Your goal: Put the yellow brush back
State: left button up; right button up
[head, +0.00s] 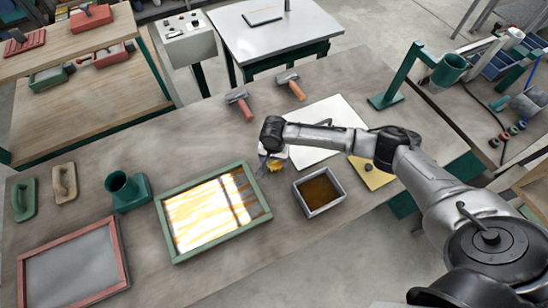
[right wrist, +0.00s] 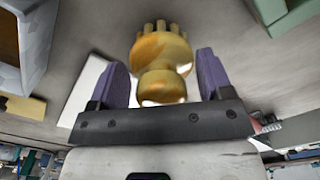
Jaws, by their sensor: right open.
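The yellow brush (right wrist: 163,88) lies between the two purple fingers of my right gripper (right wrist: 163,62) in the right wrist view, its stubby tufts pointing away from the palm. The fingers are open, with a narrow gap on each side of it. In the head view, my right gripper (head: 269,160) is over the table just beyond the right end of the green frame. The brush shows there as a small yellow patch (head: 276,167), mostly hidden by the wrist. I cannot tell whether it touches the table. My left gripper is out of view.
The green frame (head: 168,223) with a bright, streaked panel is close on the left. A grey tray (head: 341,197) of brown material stands in front right. A white sheet (head: 325,112) and a yellow board (head: 374,181) lie beyond.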

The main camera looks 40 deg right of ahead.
notch_tip(320, 180, up, 12)
jog(key=shift+p, duration=0.45)
jog(key=s+a+f+n+t+y, duration=0.1)
jog(key=s+a+f+n, duration=0.35)
jog(key=s+a, duration=0.25)
jog(key=s+a+f+n+t+y, duration=0.1)
jog(key=s+a+f+n+y, duration=0.15)
jog(key=s+a+n, duration=0.35)
jog(key=s+d+r+n+t+h, duration=0.1)
jog(key=s+d+n+h, duration=0.1)
jog(key=s, duration=1.3)
jog(key=shift+d+t+h, duration=0.3)
jog(key=shift+d+h, duration=0.35)
jog(key=shift+d, duration=0.4)
